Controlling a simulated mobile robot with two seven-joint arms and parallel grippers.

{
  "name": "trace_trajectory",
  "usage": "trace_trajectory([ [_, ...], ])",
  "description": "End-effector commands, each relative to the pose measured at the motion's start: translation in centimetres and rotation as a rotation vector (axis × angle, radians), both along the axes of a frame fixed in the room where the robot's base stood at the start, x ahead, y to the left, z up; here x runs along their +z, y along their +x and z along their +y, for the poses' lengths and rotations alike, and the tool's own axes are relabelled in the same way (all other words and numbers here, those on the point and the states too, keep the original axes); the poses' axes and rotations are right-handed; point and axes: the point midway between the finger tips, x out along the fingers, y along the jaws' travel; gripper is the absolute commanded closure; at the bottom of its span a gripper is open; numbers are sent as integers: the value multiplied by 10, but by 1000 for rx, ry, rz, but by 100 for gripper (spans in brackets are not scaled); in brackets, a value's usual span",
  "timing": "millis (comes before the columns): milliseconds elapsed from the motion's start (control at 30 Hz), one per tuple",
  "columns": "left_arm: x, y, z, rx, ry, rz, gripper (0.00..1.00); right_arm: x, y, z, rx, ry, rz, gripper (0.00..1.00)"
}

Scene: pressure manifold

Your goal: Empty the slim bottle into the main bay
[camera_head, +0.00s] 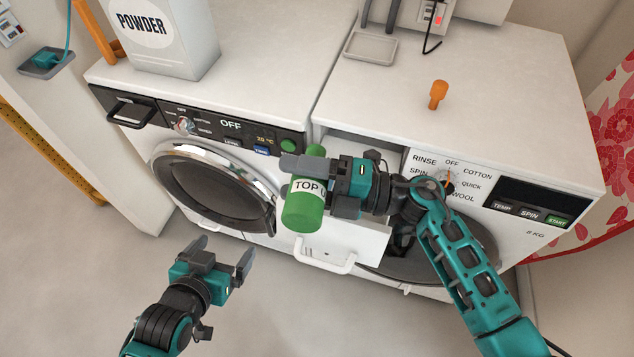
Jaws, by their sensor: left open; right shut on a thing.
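My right gripper (308,172) is shut on the green slim bottle (301,215), whose white label reads "TOP U" before the gripper covers the rest. The bottle is slightly tilted, its broad end toward the front and a narrower green end showing past the fingers. It is in front of the pulled-out white drawer (345,243) of the right washing machine, overlapping it in view. The bays inside the drawer, including the main bay, are hidden by the bottle, gripper and arm. I cannot see any liquid flowing. My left gripper (222,251) is open and empty, low in front of the left machine.
The left washing machine (215,188) has a shut round door. A white powder box (165,38) stands on its top. On the right machine's top are an orange knob-like piece (437,95) and a shallow grey tray (370,47). The floor at lower left is clear.

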Motion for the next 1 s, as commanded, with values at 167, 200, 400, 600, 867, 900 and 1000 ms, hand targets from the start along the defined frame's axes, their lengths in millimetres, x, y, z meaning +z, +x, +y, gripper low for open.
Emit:
trace_trajectory([
  [167, 3, 0, 0, 0, 0, 1, 5, 1, 0, 0, 0, 2, 11, 69],
  [200, 3, 0, 0, 0, 0, 1, 5, 2, 0, 0, 0, 2, 13, 69],
  [400, 5, -1, 0, 1, 1, 2, 5, 2, 1, 0, 0, 4, 25, 69],
  [600, 7, -1, 0, 0, 1, 4, 5, 3, 1, 0, 0, 6, 37, 69],
  [867, 11, -2, 1, 1, 0, 6, 5, 5, 1, 0, 0, 8, 55, 69],
  [900, 10, -2, 1, 1, 0, 6, 5, 4, 1, 0, 0, 9, 58, 69],
  [1000, 11, -2, 1, 0, 1, 6, 5, 4, 2, 0, -1, 10, 66, 69],
])
